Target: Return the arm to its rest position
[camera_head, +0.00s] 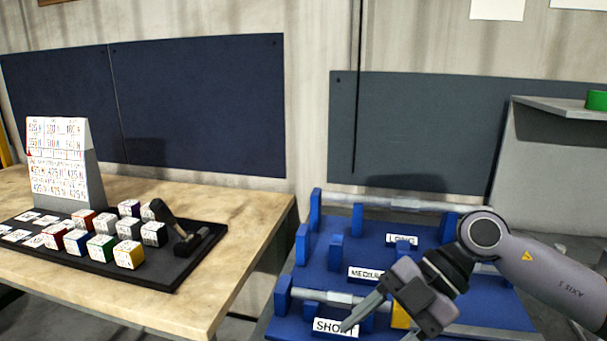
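My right arm comes in from the right, over a blue rack (359,235). My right gripper (377,333) points down and to the left near the rack's front, by the "SHORT" label (335,327). Its two grey fingers look spread apart, with nothing seen held between them. The second finger is partly cut off by the lower edge. A yellow part (400,316) shows just behind the gripper, and I cannot tell what it belongs to. My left gripper is not in view.
Metal shafts (330,297) lie across the rack's blue supports. A wooden table (190,302) at left holds a black mat (172,284) with several coloured cubes (129,254), a black-handled tool (172,222) and a printed stand (62,165). A grey shelf (560,107) stands at right.

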